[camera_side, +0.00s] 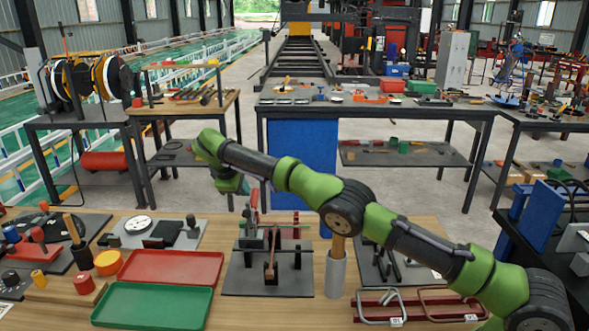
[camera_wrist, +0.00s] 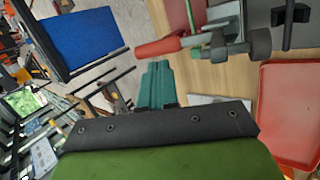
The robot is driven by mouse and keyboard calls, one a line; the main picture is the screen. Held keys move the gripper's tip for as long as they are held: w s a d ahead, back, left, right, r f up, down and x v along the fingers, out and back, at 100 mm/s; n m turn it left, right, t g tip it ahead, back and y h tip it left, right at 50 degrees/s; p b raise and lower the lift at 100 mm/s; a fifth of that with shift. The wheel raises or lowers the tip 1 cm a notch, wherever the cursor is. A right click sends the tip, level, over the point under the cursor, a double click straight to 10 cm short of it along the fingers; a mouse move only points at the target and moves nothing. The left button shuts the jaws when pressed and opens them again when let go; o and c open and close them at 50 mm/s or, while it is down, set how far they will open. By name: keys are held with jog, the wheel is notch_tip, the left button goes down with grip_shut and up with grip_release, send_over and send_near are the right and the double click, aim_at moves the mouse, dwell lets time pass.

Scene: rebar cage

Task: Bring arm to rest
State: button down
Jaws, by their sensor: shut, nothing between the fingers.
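My gripper (camera_side: 240,187) hangs at the end of my green and black arm, above the back edge of the wooden bench. It is well above and left of the dark fixture (camera_side: 262,282) that carries thin red and green bars. In the wrist view my gripper (camera_wrist: 158,68) shows as two teal fingers shut together with nothing held. A red-handled tool (camera_wrist: 160,47) on the fixture appears just beyond the fingers, apart from them as far as I can tell.
A red tray (camera_side: 172,267) and a green tray (camera_side: 152,306) lie left of the fixture. A grey cup (camera_side: 335,274) with a wooden handle stands right of it, under my arm. Red-based clamps (camera_side: 420,305) lie at the right. Tables with tools stand behind.

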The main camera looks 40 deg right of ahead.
jog(key=s+r+m+t+y, duration=0.1)
jog(key=s+r+m+y, duration=0.1)
jog(key=s, duration=1.1)
jog(key=s+d+r+m+t+y, duration=0.1)
jog(key=s+r+m+y, duration=0.2)
jog(key=s, duration=1.1)
jog(key=s+r+m+t+y, duration=0.2)
jog(key=s+r+m, duration=0.3)
jog(key=s, duration=0.8)
jog(key=shift+s+d+r+m+y, duration=0.2)
jog(key=shift+d+m+y, duration=0.1)
jog(key=shift+m+y, duration=0.25)
